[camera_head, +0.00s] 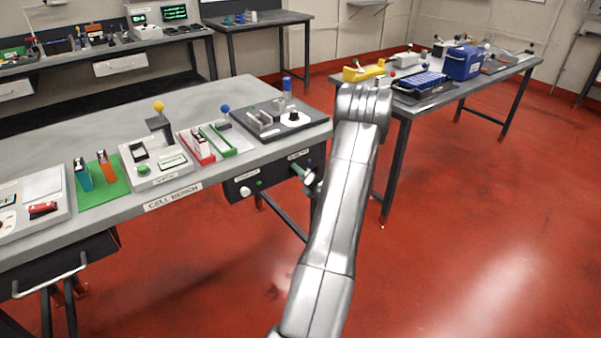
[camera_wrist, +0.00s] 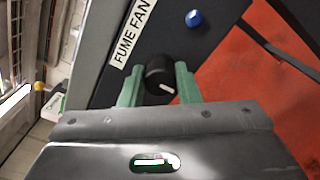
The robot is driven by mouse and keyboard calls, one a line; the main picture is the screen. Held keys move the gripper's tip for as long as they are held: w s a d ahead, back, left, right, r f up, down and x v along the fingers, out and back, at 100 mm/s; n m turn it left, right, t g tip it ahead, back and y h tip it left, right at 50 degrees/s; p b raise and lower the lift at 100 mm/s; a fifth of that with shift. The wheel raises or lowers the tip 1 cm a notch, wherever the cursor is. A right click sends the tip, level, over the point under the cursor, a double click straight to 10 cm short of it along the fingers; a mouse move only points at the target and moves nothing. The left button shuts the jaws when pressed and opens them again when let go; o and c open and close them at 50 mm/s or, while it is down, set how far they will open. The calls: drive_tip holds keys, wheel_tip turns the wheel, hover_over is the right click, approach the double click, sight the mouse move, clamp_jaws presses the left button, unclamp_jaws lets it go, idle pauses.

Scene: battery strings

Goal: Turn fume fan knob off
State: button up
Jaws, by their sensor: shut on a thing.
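The fume fan knob (camera_wrist: 160,76) is a black round knob with a white pointer line, on a dark panel beside a white label (camera_wrist: 131,32) reading "FUME FAN". My gripper (camera_wrist: 160,86) has green fingers, one on each side of the knob, and is shut on it. The white pointer slants toward the lower right in the wrist view. In the head view my gripper (camera_head: 303,172) reaches the front panel under the cell bench's right end, and the knob is hidden there.
A blue round button (camera_wrist: 193,18) sits close to the knob. A white knob (camera_head: 245,191) is on the panel's left part. The cell bench (camera_head: 175,201) carries several devices above. Another table (camera_head: 404,112) stands at the right, with open red floor between.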

idle(0.3)
drive_tip(key=o, duration=1)
drive_tip(key=shift+c, duration=0.2)
drive_tip(key=v, duration=1.4)
drive_tip(key=shift+b, duration=0.4)
drive_tip(key=shift+w, duration=0.1)
drive_tip(key=x, duration=1.4)
drive_tip(key=shift+p, duration=0.4)
